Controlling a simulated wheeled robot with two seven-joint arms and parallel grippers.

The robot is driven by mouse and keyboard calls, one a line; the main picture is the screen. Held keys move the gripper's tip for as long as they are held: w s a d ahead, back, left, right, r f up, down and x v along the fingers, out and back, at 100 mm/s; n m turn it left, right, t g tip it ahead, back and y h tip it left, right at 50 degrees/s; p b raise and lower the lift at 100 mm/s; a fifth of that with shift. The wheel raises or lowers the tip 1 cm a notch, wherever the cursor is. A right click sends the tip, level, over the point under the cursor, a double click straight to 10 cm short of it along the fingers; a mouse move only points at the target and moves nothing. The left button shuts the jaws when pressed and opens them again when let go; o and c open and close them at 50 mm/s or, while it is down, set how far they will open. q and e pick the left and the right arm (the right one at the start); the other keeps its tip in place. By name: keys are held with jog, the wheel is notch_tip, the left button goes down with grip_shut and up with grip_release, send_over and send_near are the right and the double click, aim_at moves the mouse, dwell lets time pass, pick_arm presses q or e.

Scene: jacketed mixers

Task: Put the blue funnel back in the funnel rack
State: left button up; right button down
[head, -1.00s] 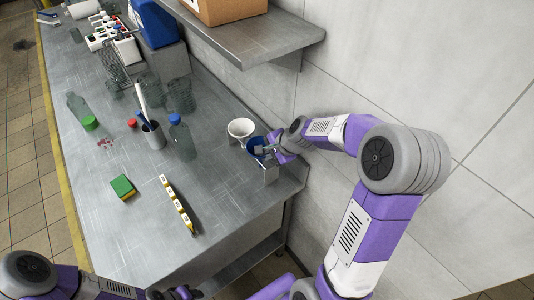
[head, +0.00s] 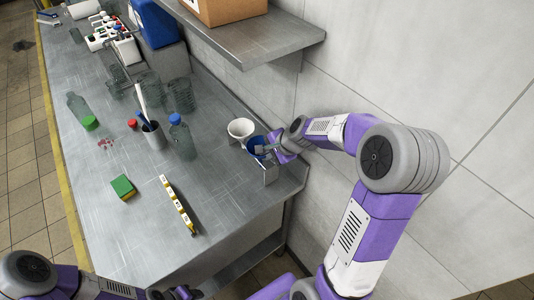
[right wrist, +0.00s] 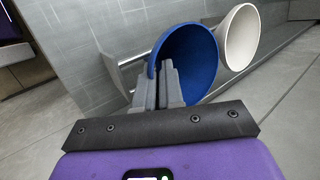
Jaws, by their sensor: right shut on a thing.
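The blue funnel (head: 258,145) is at the right back of the steel bench, beside a white funnel (head: 240,128). In the right wrist view the blue funnel (right wrist: 190,60) opens toward the camera, with the white funnel (right wrist: 238,38) to its right. My right gripper (head: 270,148) is shut on the blue funnel's rim; its fingers (right wrist: 168,88) show in the wrist view. The metal funnel rack (head: 270,175) stands below the funnels, mostly hidden by them. Whether the blue funnel is fully seated cannot be told. My left gripper (head: 176,293) is low at the bottom edge, its fingers unclear.
A yellow level (head: 178,205) and a green sponge (head: 122,187) lie on the bench front. A grey cup with tools (head: 153,136) and clear bottles (head: 182,138) stand left of the funnels. A wall shelf (head: 250,42) with a cardboard box overhangs behind.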

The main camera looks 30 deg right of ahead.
jog(key=shift+s+d+f, duration=0.1)
jog(key=shift+d+f, duration=0.05)
jog(key=shift+f, duration=0.2)
dwell(0.6)
jog(key=c, duration=1.3)
grip_release()
jog(key=shift+o, duration=0.6)
jog(key=o, duration=0.4)
jog(key=shift+r, duration=0.15)
notch_tip(320, 180, up, 7)
jog(key=p, duration=0.6)
